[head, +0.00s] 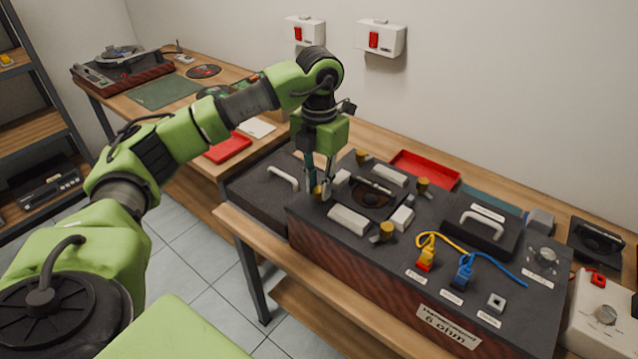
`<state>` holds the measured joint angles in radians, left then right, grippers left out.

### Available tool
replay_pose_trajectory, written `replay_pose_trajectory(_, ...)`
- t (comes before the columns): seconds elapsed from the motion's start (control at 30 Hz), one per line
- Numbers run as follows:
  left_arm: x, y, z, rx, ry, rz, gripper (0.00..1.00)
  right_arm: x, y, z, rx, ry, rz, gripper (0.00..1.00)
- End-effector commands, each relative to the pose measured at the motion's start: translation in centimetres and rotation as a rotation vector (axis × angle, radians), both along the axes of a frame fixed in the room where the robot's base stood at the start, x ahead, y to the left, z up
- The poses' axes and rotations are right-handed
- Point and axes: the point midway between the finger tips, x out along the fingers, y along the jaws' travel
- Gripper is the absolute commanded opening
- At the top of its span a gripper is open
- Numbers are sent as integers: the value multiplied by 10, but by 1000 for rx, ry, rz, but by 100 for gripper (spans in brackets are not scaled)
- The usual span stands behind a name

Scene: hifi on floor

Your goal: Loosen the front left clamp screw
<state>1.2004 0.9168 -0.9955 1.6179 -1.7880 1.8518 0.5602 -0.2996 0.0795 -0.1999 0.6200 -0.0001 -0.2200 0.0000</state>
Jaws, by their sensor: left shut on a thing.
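A wooden-sided speaker box (350,258) with a dark top lies on the bench. On its top, a round driver (376,192) sits among pale clamp blocks and several brass clamp screws. The front left clamp screw (318,193) is at the left end, partly hidden by my fingers. My left gripper (319,188) points down and is shut on this screw. Other brass screws stand at the back left (362,157), the back right (423,185) and the front right (386,231). My right gripper is out of view.
A yellow plug (425,259) and a blue plug (463,272) with cables stand on the box's right half, near a dark handled plate (480,229). A red tray (425,168) lies behind. A black handled case (265,190) is at left.

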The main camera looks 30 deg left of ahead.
Motion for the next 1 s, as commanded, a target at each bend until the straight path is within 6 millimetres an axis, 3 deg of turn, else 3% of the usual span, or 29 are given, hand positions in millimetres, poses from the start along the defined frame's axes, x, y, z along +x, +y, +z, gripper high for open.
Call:
replay_pose_trajectory(0.33, 2, 1, 2, 0, -7, 4, 0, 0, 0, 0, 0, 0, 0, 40)
replay_pose_trajectory(0.37, 2, 1, 2, 0, -7, 4, 23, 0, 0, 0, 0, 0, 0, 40)
replay_pose_trajectory(0.4, 2, 1, 2, 0, -7, 4, 33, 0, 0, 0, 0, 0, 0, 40)
replay_pose_trajectory(0.43, 2, 1, 2, 0, -6, 4, 34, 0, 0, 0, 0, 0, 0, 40)
replay_pose_trajectory(0.8, 1, 0, 3, 0, -3, 2, 34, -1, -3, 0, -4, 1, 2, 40)
replay_pose_trajectory(1.0, 2, 0, 31, -1, -7, 2, 34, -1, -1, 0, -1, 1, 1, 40)
